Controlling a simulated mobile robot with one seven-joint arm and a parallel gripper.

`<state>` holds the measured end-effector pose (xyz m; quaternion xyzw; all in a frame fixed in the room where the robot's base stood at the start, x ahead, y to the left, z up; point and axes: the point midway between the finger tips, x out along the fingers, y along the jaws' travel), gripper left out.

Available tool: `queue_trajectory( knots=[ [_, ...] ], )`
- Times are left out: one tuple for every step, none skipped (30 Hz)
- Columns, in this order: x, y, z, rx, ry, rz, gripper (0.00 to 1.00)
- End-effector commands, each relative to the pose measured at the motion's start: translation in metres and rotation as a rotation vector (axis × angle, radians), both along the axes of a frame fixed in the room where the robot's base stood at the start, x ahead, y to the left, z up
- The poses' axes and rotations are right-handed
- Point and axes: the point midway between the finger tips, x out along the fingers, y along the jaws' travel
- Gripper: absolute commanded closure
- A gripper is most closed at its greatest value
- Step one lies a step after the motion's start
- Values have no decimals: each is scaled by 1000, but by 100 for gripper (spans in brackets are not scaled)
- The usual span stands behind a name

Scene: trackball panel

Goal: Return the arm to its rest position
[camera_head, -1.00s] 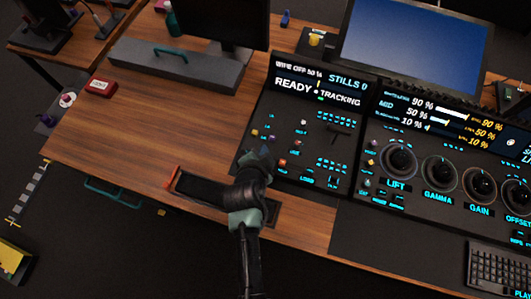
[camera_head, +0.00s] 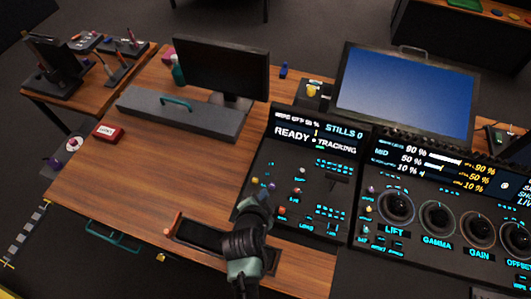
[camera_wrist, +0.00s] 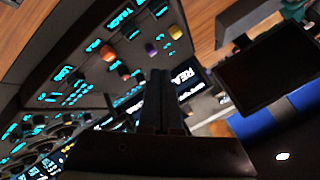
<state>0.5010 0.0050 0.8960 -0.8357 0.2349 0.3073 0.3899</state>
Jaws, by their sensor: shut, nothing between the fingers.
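My gripper (camera_head: 264,196) is over the lower left edge of the trackball panel's left section (camera_head: 290,228) in the head view. My arm reaches up to it from the bottom of the picture. In the wrist view my gripper's fingers (camera_wrist: 161,90) are together with nothing between them. Beyond them the wrist view shows the dark panel (camera_wrist: 95,75) with cyan-lit keys and coloured knobs. The head view cannot show clearly how far the fingertips are above the panel. My forearm hides part of the desk's front edge.
A grey case (camera_head: 180,115) with a teal handle, a red box (camera_head: 108,133) and monitors (camera_head: 405,90) stand farther back. Trackballs (camera_head: 396,207) are to the right.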

Motion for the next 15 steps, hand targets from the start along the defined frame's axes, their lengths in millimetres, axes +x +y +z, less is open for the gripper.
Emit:
queue_trajectory(
  knots=[
    [0,0,0,0,0,0,100],
    [0,0,0,0,0,0,100],
    [0,0,0,0,0,0,100],
    [0,0,0,0,0,0,100],
    [0,0,0,0,0,0,100],
    [0,0,0,0,0,0,100],
    [2,0,3,-1,-6,2,100],
    [5,0,7,-4,-14,5,100],
    [11,0,15,-10,-30,14,100],
    [17,-1,24,-15,-49,22,100],
    [25,-1,35,-23,-71,32,100],
    [36,-1,53,-37,-107,49,100],
    [46,-2,70,-49,-139,64,100],
    [55,-2,88,-63,-174,79,100],
    [68,-3,116,-88,-225,102,100]
  ],
)
